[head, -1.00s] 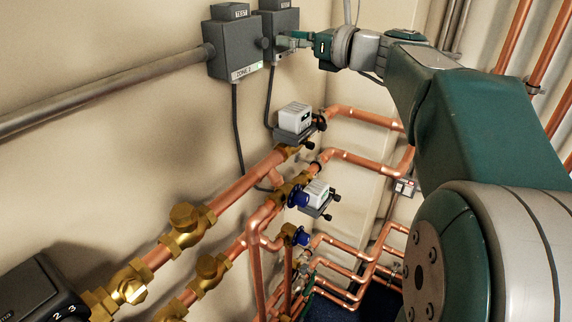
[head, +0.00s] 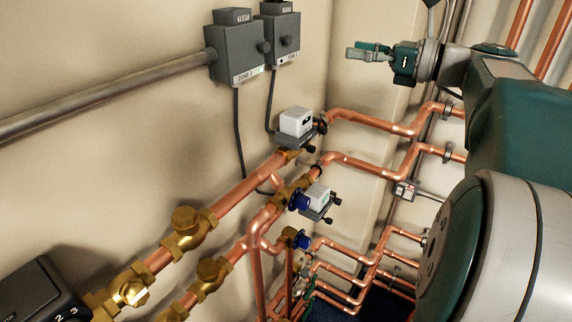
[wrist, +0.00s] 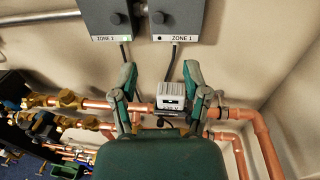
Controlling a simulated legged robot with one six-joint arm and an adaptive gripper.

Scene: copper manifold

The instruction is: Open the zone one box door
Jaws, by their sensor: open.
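The zone one box (head: 283,42) is the right one of two dark grey wall boxes in the head view. In the wrist view the zone one box (wrist: 175,18) is at the top, labelled "ZONE 1", with a round knob (wrist: 158,18) on its front. Its door looks shut. My gripper (head: 369,52) is open and empty, clear of the box on its right in the head view. In the wrist view the fingers of my gripper (wrist: 159,70) are spread below the boxes and touch neither.
A similar grey box (head: 236,52) stands close on the left, with a conduit (head: 110,96) running into its left side. Copper pipes (head: 235,185) and a white-topped actuator (head: 296,122) lie below. Bare wall separates my gripper from the boxes.

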